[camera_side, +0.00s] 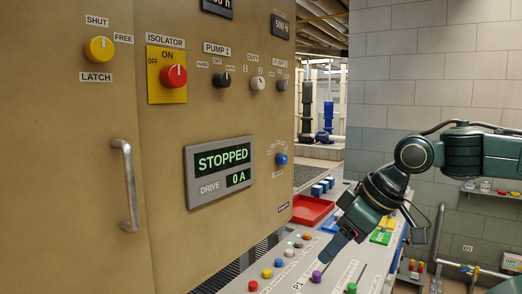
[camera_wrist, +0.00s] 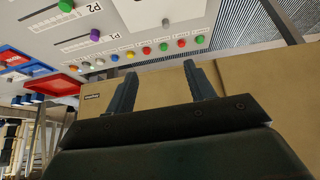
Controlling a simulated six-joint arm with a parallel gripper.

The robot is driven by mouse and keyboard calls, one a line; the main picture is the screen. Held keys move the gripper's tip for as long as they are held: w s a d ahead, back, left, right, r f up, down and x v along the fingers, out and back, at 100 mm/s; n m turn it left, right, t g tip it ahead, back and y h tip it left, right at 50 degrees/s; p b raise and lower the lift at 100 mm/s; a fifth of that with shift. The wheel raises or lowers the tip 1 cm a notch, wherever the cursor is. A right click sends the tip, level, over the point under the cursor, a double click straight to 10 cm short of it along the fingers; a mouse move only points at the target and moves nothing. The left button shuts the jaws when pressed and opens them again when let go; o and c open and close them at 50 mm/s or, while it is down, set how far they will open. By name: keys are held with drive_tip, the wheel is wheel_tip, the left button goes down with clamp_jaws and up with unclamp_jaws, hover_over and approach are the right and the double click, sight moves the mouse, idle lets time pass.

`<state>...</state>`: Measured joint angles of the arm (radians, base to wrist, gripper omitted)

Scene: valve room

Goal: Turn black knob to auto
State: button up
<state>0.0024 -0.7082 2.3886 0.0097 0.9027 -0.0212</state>
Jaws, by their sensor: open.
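The black knob (camera_side: 222,80) is on the tan cabinet front under the PUMP 1 label (camera_side: 217,49), with HAND, OFF and AUTO marked around it. Its pointer is too small to read for certain. My gripper (camera_side: 329,252) is low at the right, over the sloping console and well away from the black knob. In the wrist view my gripper (camera_wrist: 159,68) has its two fingers spread with nothing between them. The black knob is not seen in the wrist view.
A red isolator knob (camera_side: 174,76), a yellow knob (camera_side: 99,49) and a white knob (camera_side: 257,83) share the cabinet face. A display (camera_side: 220,170) reads STOPPED. A door handle (camera_side: 127,185) sticks out. Console buttons and a red tray (camera_side: 312,210) lie below.

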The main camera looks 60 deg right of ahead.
drive_tip(key=w+r+t, duration=0.1)
drive_tip(key=w+r, duration=0.2)
drive_tip(key=r, duration=0.3)
drive_tip(key=w+d+r+t, duration=0.1)
drive_tip(key=w+r+t, duration=0.1)
drive_tip(key=w+r, duration=0.35)
drive_tip(key=w+r+t, duration=0.1)
drive_tip(key=w+r, duration=0.1)
drive_tip(key=r, duration=0.6)
drive_tip(key=t+h, duration=0.1)
drive_tip(key=t, duration=0.2)
approach(227, 80)
drive_tip(key=shift+n, duration=0.4)
drive_tip(key=v, duration=0.5)
drive_tip(key=shift+a, duration=0.1)
drive_tip(key=shift+w, duration=0.1)
drive_tip(key=x, duration=1.3)
drive_tip(key=shift+w+f, duration=0.1)
drive_tip(key=shift+w, duration=0.1)
drive_tip(key=c, duration=1)
